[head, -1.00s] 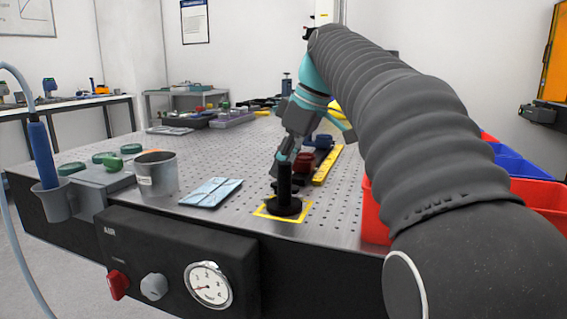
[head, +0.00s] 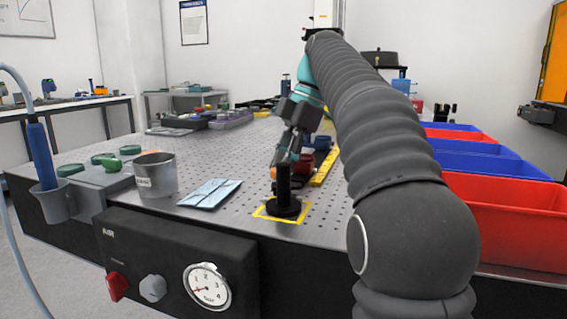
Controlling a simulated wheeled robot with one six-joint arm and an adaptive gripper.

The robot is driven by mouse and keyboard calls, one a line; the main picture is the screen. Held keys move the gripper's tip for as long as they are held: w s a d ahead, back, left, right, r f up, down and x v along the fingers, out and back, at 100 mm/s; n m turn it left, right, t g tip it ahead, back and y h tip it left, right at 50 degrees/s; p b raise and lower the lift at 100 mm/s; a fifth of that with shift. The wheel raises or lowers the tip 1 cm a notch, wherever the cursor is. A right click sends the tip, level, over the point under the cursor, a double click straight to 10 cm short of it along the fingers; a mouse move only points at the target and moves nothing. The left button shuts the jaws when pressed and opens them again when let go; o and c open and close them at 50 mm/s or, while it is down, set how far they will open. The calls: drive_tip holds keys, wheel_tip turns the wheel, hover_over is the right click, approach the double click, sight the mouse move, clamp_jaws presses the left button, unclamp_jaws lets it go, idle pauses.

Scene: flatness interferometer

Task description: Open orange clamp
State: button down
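My gripper (head: 287,157) points down over the perforated table, at the upper end of a black post in the picture. I cannot tell whether it touches the post or is behind it, or how far its fingers are apart. The black post (head: 283,190) stands upright on a round base inside a yellow square outline. A small orange patch (head: 273,173) shows just left of the post; it may be part of the orange clamp, the rest being hidden. A dark red part (head: 305,161) sits right of the gripper, beside a yellow strip (head: 325,168).
A metal cup (head: 155,177) and a light blue packet (head: 210,193) lie left of the post. Red and blue bins (head: 510,215) line the table's right side. An air panel with a gauge (head: 208,287) is on the front edge. The perforated table (head: 225,150) has bare room behind the packet.

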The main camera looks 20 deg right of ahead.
drive_tip(key=shift+f+n, duration=0.15)
drive_tip(key=shift+n, duration=0.15)
drive_tip(key=c, duration=0.8)
unclamp_jaws()
drive_tip(key=shift+o, duration=0.2)
